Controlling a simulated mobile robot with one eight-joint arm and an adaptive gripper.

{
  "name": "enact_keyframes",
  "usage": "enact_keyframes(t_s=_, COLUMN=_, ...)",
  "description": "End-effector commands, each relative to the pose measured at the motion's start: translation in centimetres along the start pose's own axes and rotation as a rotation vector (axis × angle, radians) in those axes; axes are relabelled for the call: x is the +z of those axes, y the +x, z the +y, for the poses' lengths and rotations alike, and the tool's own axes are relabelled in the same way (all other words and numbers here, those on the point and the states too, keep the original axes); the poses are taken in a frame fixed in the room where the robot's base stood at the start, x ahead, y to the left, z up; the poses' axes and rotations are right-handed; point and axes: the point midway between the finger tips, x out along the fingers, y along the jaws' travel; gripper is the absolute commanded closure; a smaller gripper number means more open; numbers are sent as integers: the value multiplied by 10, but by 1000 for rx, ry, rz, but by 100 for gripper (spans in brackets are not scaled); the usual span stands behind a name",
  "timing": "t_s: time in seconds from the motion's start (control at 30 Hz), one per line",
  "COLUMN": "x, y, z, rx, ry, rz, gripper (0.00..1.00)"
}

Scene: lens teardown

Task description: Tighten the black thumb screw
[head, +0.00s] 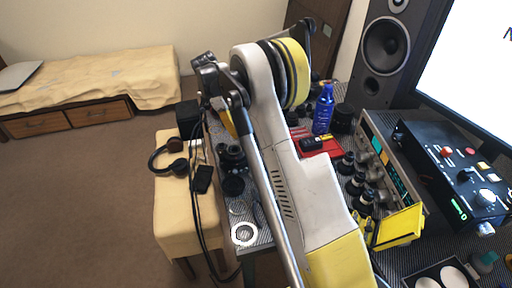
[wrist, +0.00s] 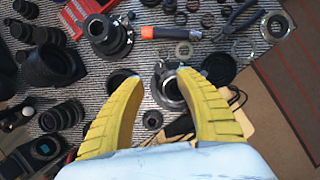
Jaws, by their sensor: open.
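In the wrist view my gripper (wrist: 160,78) has its two yellow fingers spread wide, with nothing held between them. A dark ring-shaped lens part (wrist: 171,88) lies on the striped mat (wrist: 216,50), seen between the fingertips and close to the right one. A small round black piece (wrist: 152,119) lies below it in the picture, also between the fingers. I cannot tell whether this piece is the black thumb screw; no thumb screw is clear in either view. In the head view my own arm hides the gripper and the middle of the table.
A larger black lens assembly (wrist: 107,36) and an orange-and-black tool (wrist: 172,33) lie beyond the fingers. Pliers (wrist: 238,20), rings and several lens barrels crowd the mat. In the head view a blue bottle (head: 323,112), a speaker (head: 387,48) and instruments stand at right.

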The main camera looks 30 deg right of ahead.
Motion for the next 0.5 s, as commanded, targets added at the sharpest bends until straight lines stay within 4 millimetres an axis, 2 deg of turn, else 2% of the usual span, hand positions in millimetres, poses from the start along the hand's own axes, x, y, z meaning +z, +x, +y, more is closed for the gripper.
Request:
enact_keyframes(t_s=0.03, x=-1, y=14, z=0, rx=-1, ry=1, rz=0, gripper=58)
enact_keyframes(t_s=0.2, x=-1, y=49, z=0, rx=0, ry=1, rz=0, gripper=58)
enact_keyframes(t_s=0.33, x=0, y=69, z=0, rx=0, ry=2, rz=0, gripper=58)
enact_keyframes(t_s=0.5, x=0, y=82, z=0, rx=0, ry=1, rz=0, gripper=58)
